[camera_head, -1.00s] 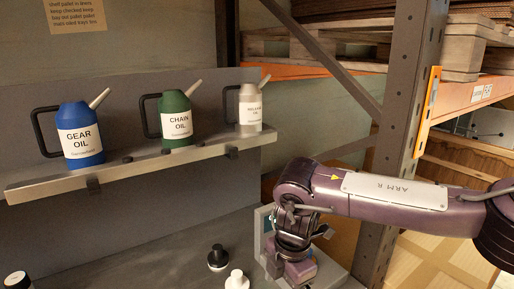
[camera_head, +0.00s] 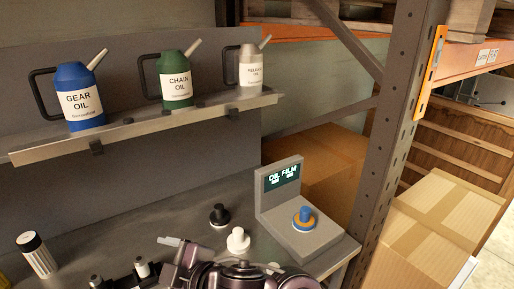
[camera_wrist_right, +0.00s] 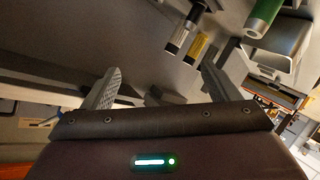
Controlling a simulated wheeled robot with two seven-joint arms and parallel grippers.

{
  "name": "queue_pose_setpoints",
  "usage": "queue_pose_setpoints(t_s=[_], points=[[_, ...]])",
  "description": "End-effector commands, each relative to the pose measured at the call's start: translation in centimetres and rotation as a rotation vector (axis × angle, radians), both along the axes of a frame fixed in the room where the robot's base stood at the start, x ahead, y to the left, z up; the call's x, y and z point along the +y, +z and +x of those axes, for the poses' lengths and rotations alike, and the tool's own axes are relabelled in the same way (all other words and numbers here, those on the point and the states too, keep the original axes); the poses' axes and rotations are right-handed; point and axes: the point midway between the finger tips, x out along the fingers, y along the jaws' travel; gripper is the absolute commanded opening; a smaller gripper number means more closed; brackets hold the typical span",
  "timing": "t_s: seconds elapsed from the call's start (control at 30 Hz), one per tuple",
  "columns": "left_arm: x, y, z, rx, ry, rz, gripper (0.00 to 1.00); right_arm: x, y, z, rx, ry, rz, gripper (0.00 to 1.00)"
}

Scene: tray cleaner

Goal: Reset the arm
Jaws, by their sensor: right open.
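My right arm (camera_head: 245,274) shows folded at the bottom edge of the head view, purple and dark metal, low in front of the bench. In the right wrist view my right gripper (camera_wrist_right: 158,84) is open, its two grey fingers wide apart with nothing between them. Beyond the fingers are some small cylinders, one with a yellow band (camera_wrist_right: 196,48), and a green cylinder (camera_wrist_right: 265,15); they are apart from the fingers. My left gripper is not in view.
Blue gear oil (camera_head: 79,98), green chain oil (camera_head: 174,80) and grey release oil (camera_head: 251,72) cans stand on a shelf. An oil film device (camera_head: 287,212) with a blue-topped knob sits on the bench. Black (camera_head: 219,214) and white (camera_head: 238,239) knobs and a white-labelled bottle (camera_head: 40,257) stand nearby.

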Motion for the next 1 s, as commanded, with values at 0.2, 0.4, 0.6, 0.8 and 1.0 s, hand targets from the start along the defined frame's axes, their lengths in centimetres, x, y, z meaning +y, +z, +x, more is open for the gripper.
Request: queue_pose_setpoints(t_s=[0.2,0.4,0.6,0.8,1.0], points=[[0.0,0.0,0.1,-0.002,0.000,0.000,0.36,-10.0,-2.7,3.4,0.257,-0.453,0.077,0.82],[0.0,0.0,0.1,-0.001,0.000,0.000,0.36,-22.0,-9.3,1.8,0.552,-0.852,0.018,0.82],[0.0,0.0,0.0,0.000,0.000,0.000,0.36,-29.6,-13.7,-2.4,0.758,-1.085,-0.066,0.82],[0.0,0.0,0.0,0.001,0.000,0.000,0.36,-34.5,-16.2,-6.9,0.907,-1.235,-0.140,0.82],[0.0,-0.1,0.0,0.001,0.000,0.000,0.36,-37.3,-18.8,-9.7,1.010,-1.325,-0.198,0.82]])
